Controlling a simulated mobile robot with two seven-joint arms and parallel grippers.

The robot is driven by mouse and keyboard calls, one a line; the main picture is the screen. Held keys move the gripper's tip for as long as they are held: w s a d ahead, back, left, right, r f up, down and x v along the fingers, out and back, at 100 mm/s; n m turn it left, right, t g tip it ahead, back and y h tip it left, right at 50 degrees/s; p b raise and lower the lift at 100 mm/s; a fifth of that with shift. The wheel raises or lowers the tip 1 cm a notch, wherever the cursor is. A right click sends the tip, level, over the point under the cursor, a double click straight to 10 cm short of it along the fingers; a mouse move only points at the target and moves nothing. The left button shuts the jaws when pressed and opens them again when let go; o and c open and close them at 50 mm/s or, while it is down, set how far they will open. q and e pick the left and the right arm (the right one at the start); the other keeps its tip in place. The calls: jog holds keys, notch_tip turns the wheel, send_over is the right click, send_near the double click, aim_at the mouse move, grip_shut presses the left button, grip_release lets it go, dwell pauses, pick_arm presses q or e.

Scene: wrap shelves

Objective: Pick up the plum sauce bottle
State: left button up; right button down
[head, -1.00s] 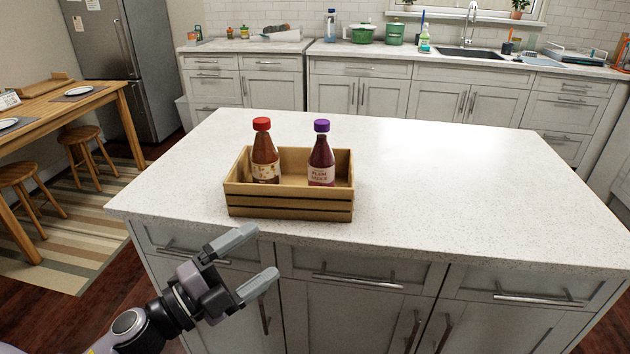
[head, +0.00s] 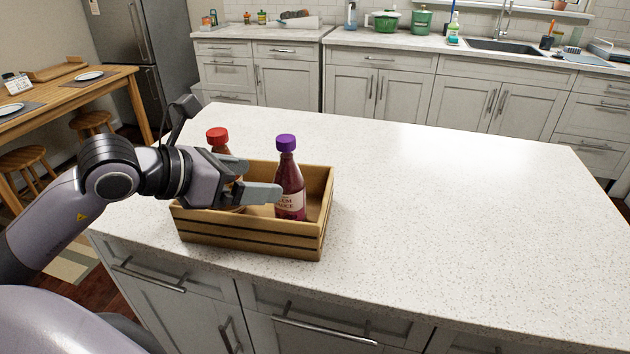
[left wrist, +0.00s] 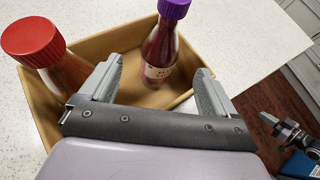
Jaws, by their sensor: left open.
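The plum sauce bottle (head: 290,187), dark red with a purple cap, stands upright in a wooden crate (head: 250,241) on the island. It also shows in the left wrist view (left wrist: 160,52), between and just beyond the two fingertips. My left gripper (head: 257,180) is open and comes in from the left, over the crate, its fingers pointing at the bottle. I cannot tell whether a finger touches it. The bottle with the red cap (head: 218,138) stands at the crate's left, partly hidden behind my gripper.
The white speckled island top (head: 450,220) is clear to the right of the crate. The red-capped bottle also stands close beside my left finger in the left wrist view (left wrist: 45,55). The crate walls surround both bottles.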

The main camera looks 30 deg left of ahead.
aim_at(276, 174)
pick_arm(q)
jog(key=shift+w+d, duration=0.2)
jog(key=shift+w, duration=0.4)
jog(key=shift+w+d+f+p, duration=0.2)
jog(key=shift+w+f+p, duration=0.15)
jog(key=shift+w, duration=0.2)
jog(key=shift+w+d+f+p, duration=0.1)
jog(key=shift+w+d+p, duration=0.1)
jog(key=shift+w+p, duration=0.25)
jog(key=shift+w+d+f+p, duration=0.1)
jog(key=shift+w+d+p, duration=0.1)
jog(key=shift+w, duration=0.3)
jog(key=shift+p+x, duration=0.35)
jog(key=shift+x, duration=0.6)
jog(key=shift+w+d+f, duration=0.3)
jog(key=shift+w+f, duration=0.05)
jog(key=shift+w, duration=0.2)
jog(key=c, duration=1.2)
jog(key=shift+c, duration=0.8)
pick_arm(e)
jog(key=r, duration=0.2)
jog(key=shift+w+d+r, duration=0.1)
jog(key=shift+w+r, duration=0.1)
jog(key=shift+r, duration=0.15)
pick_arm(q)
jog(key=shift+r, duration=0.15)
